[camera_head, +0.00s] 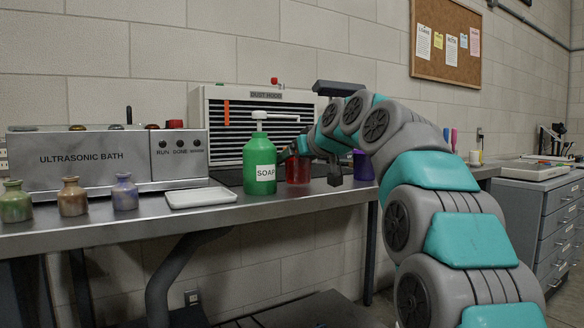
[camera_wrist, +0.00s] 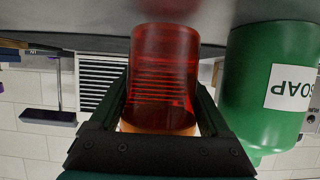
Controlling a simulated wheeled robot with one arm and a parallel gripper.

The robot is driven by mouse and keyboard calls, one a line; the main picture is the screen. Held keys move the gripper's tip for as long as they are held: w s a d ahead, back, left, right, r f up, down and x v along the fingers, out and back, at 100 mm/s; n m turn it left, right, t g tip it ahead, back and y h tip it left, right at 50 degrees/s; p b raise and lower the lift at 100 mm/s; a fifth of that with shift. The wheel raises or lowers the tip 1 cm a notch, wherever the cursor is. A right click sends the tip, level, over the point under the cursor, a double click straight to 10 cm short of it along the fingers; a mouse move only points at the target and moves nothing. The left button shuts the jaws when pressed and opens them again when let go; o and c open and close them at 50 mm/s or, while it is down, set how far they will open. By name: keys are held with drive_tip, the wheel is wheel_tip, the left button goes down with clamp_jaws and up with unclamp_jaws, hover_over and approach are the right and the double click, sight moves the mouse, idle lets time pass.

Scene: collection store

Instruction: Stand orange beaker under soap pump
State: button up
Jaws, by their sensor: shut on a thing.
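A translucent red beaker (camera_head: 298,171) with an orange band near its mouth stands upright at the bench, right of the soap bottle. It fills the middle of the upside-down wrist view (camera_wrist: 163,75). My gripper (camera_wrist: 163,98) is shut on this beaker, one finger on each side. The green soap bottle (camera_head: 259,166) with a white pump stands close beside it, apart from it in the wrist view (camera_wrist: 262,85). I cannot tell whether the beaker's base touches the bench.
A purple beaker (camera_head: 363,166) stands to the right, partly behind my arm. A white tray (camera_head: 201,197) and several small bottles (camera_head: 73,197) stand left on the steel bench (camera_head: 225,210). The ultrasonic bath (camera_head: 85,160) and dust hood (camera_head: 222,130) stand behind.

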drive_tip(key=shift+f, duration=0.4)
drive_tip(key=shift+f, duration=0.2)
drive_tip(key=o, duration=1.2)
drive_tip(key=shift+o, duration=0.2)
drive_tip(key=shift+r, duration=0.2)
drive_tip(key=v, duration=1.2)
drive_tip(key=shift+f, duration=0.1)
